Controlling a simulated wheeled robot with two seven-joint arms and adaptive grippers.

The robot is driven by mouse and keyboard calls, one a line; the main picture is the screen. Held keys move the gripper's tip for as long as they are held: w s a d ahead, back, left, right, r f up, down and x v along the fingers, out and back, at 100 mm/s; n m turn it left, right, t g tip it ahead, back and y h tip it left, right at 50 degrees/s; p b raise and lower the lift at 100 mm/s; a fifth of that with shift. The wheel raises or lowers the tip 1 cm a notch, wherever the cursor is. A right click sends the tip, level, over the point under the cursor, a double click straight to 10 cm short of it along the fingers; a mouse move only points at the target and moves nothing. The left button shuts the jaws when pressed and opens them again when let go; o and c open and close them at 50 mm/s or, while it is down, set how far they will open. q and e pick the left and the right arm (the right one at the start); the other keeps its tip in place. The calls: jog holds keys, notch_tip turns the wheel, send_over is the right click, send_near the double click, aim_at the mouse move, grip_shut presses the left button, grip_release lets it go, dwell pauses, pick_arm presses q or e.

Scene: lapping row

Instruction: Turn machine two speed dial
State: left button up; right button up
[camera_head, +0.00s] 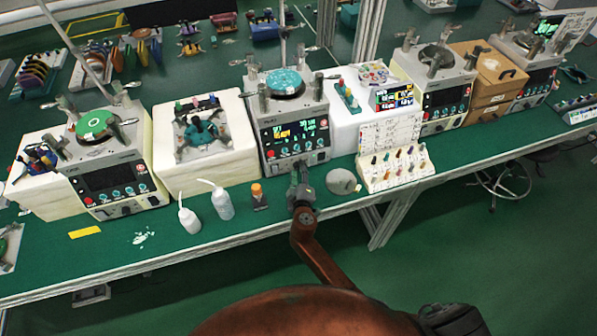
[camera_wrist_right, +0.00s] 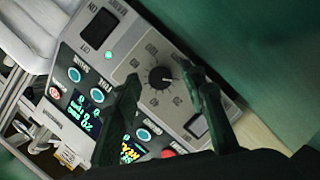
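Machine two is the second lapping machine from the left in the head view, a grey box (camera_head: 308,113) with a lit display and a round teal plate on top. My right gripper (camera_head: 300,174) is in front of its lower front panel and hides the dial there. In the right wrist view, the black speed dial (camera_wrist_right: 161,78) with a white pointer mark sits on the grey panel inside a printed scale. The open fingers of my right gripper (camera_wrist_right: 160,73) lie on either side of the dial, the right one closer. I cannot tell whether they touch it. My left gripper is not in view.
Two white bottles (camera_head: 222,203) and a small orange-capped bottle (camera_head: 259,197) stand left of my right gripper. A round grey piece (camera_head: 341,181) and a rack of coloured handles (camera_head: 396,168) are right of it. The wrist view shows round buttons and a display beside the dial.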

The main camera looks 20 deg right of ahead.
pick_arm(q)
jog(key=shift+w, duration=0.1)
pick_arm(e)
grip_shut()
dwell(0.3)
jog(key=shift+s, duration=0.1)
